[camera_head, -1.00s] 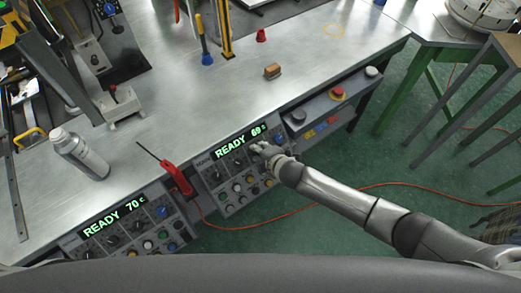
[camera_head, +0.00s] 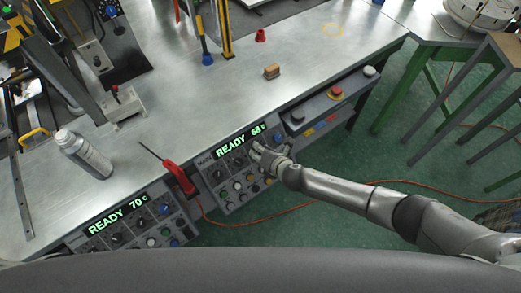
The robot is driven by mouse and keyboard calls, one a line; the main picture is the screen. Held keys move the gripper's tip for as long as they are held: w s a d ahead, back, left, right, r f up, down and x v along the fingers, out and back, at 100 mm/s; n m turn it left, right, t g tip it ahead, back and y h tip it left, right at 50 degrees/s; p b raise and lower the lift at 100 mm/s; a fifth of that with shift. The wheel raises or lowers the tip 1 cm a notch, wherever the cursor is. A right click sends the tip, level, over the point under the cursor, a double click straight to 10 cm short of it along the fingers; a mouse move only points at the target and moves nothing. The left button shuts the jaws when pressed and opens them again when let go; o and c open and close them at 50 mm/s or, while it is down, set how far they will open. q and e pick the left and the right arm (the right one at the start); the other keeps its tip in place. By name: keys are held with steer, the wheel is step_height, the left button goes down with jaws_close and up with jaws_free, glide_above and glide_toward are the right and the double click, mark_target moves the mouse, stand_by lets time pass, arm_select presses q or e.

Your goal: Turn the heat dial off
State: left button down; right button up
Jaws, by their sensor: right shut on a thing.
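The main control panel (camera_head: 209,176) hangs on the bench's front edge, with a lit green display (camera_head: 237,141) reading READY 68 c. It carries several dials, knobs and buttons. My right gripper (camera_head: 258,150) is at the panel just below the right part of the display, shut on a dial. The gripper covers that dial, so its pointer and label are hidden. A second panel (camera_head: 115,226) to the left shows READY 70 c, with several dark dials and coloured buttons below it. My left gripper is not in view.
A red-handled tool (camera_head: 178,177) lies between the panels. A box with a red emergency button (camera_head: 335,92) sits to the right. An orange cable (camera_head: 330,190) crosses the green floor.

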steer(key=shift+n, duration=0.8)
steer(key=shift+f, duration=0.1)
steer(key=o, duration=1)
steer(key=v, duration=1.2)
steer(key=shift+d, duration=0.1)
